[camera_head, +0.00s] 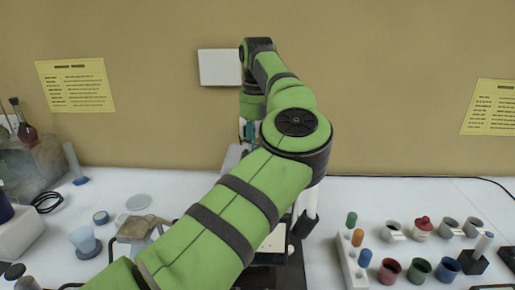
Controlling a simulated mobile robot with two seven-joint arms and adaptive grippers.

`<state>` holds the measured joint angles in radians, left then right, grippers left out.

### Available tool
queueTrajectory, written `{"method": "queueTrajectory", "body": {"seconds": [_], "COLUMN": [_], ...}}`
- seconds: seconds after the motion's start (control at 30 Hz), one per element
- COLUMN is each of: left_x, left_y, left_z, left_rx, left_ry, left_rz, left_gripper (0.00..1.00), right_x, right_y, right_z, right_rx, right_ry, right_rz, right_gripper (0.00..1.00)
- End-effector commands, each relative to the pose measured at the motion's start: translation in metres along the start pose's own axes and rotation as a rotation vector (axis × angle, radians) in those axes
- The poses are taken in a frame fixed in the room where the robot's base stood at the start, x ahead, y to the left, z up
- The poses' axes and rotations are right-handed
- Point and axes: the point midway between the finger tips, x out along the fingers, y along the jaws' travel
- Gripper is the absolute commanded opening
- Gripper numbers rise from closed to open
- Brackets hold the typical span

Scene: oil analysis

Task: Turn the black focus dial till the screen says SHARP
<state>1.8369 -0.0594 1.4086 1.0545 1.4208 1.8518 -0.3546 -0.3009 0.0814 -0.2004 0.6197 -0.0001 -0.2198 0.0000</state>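A green arm of mine comes in from the lower left and covers the middle of the view. Its wrist bends down behind its elbow, and the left gripper is hidden there. My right gripper is not in view. A white device (309,204) on a dark base (287,277) stands mostly hidden behind the arm. A dark rounded part (304,224) shows at its right side; I cannot tell if this is the black focus dial. A pale blank panel (220,67) is at the wall behind; no SHARP text is readable anywhere.
To the right stand a white rack (350,262) with coloured-capped vials and several small cups (420,270). Yellow notes (75,85) hang on the wall.

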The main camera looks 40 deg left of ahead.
Motion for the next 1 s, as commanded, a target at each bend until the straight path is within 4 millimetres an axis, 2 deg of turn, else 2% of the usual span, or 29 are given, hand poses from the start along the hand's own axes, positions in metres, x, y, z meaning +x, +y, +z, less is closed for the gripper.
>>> {"method": "queueTrajectory", "body": {"seconds": [0.4, 0.9, 0.93, 0.97, 1.0], "left_x": [0.0031, 0.0029, 0.0030, 0.0030, 0.0028], "left_y": [-0.0003, -0.0006, -0.0006, -0.0006, -0.0006], "left_z": [-0.0011, -0.0012, -0.0012, -0.0012, -0.0011], "left_rx": [0.166, 0.181, 0.181, 0.181, 0.181], "left_ry": [0.008, 0.009, 0.009, 0.009, 0.009], "left_rz": [-0.001, -0.002, -0.002, -0.002, -0.002], "left_gripper": [0.04, 0.04, 0.45, 0.57, 0.60], "right_x": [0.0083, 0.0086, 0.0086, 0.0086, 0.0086], "right_y": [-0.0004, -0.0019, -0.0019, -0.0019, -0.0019], "right_z": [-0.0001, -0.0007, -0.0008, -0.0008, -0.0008], "right_rx": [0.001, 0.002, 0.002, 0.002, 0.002], "right_ry": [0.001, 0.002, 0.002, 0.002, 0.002], "right_rz": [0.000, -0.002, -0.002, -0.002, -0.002], "right_gripper": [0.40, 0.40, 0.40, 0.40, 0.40]}}
